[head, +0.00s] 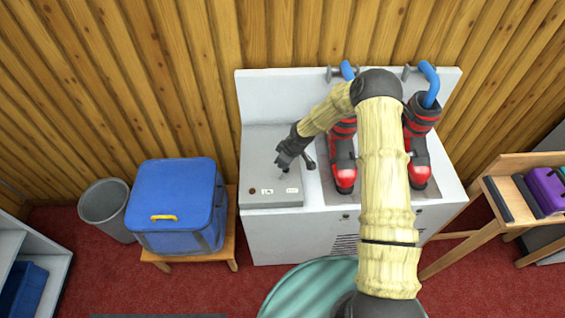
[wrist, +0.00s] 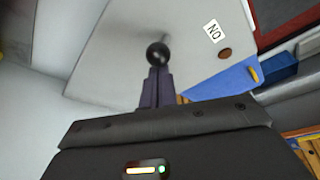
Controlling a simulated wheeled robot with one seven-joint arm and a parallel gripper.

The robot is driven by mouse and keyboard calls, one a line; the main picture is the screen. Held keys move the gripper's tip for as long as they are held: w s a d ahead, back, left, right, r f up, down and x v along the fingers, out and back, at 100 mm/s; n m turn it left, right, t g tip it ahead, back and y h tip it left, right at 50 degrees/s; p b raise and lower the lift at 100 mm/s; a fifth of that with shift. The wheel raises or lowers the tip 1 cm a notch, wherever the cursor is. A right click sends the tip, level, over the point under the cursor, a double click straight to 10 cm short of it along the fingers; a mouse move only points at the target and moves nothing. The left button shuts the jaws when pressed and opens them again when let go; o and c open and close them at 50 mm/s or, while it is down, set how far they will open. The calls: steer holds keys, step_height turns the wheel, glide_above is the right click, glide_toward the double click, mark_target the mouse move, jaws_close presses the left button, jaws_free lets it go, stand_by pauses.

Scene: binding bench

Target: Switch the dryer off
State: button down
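The dryer (head: 280,230) is a pale grey cabinet against the wood wall, with a raised panel (head: 262,165) on its left. The panel's front edge carries a brown round spot (head: 252,191) and two small white labels (head: 267,191). In the wrist view, one label (wrist: 213,30) reads ON upside down beside the brown spot (wrist: 225,53). A lever with a black ball knob (wrist: 157,53) stands on the panel. My gripper (head: 283,163) is low over the panel. Its dark fingers (wrist: 157,88) look closed together, their tips right at the knob; whether they touch it is unclear.
Two red and black boots (head: 343,165) with blue hoses (head: 430,82) stand on the dryer, right of the panel. A blue box (head: 172,200) on a stool and a grey bin (head: 103,205) are to the left. A wooden bench (head: 530,220) is at right.

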steer(key=shift+d, duration=0.2)
steer(key=shift+r+p, duration=0.45)
steer(key=shift+r, duration=0.35)
steer(key=shift+a, duration=0.1)
steer(key=w+a+b+v, duration=0.1)
steer(key=b+v, duration=0.2)
steer(key=v, duration=0.6)
steer(key=shift+w+r, duration=0.35)
steer(key=shift+w, duration=0.1)
